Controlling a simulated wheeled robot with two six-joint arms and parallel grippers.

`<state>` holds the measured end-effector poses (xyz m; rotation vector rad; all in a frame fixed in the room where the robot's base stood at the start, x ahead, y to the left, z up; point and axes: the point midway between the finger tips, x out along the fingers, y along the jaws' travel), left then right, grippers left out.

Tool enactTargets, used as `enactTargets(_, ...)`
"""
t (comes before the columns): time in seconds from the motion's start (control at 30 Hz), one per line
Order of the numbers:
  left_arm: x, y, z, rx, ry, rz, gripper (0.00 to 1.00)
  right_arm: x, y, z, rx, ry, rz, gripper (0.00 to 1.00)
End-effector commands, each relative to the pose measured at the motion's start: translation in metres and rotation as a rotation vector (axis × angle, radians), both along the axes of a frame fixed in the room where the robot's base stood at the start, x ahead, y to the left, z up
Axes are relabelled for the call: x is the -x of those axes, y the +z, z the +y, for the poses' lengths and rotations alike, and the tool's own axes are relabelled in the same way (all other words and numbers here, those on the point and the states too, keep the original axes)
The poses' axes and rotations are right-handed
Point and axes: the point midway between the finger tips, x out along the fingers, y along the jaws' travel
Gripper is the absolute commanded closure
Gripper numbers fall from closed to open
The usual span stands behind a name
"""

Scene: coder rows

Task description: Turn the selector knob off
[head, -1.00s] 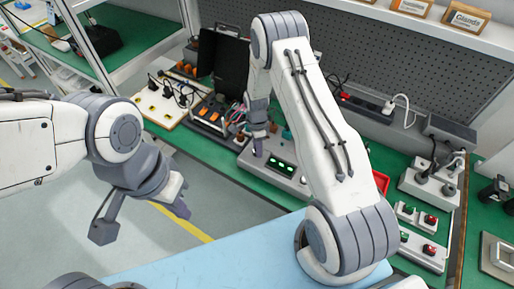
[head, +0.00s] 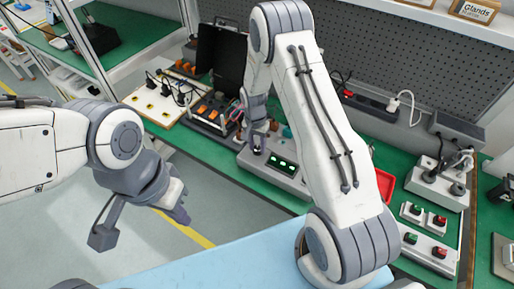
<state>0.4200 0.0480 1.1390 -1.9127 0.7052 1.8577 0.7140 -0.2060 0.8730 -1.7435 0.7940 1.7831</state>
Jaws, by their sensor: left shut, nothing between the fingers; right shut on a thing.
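A grey control box (head: 292,183) with green-lit displays sits on the green bench, partly behind my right arm. My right gripper (head: 258,148) points down at the box's top left part, its fingers shut at a small dark knob there. The knob is mostly hidden by the fingers, so I cannot read its position. My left gripper (head: 181,213) is shut and empty, held over the floor in front of the bench, well away from the box.
A black open case (head: 220,55) and a board with plugs (head: 153,101) stand left of the box. A red tray (head: 385,184) and switch boxes with red and green buttons (head: 424,246) lie to the right. A pegboard backs the bench.

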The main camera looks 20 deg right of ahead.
Motion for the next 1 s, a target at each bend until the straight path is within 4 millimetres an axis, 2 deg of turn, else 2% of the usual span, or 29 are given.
enactTargets(0.6,0.000,-0.015,0.000,0.000,-0.001,0.000,1.00,0.000,0.000,0.001,0.001,0.577,-0.001,1.00)
enactTargets(1.0,0.000,-0.017,0.000,0.000,-0.001,0.000,1.00,0.001,0.001,0.001,0.000,0.823,0.001,1.00)
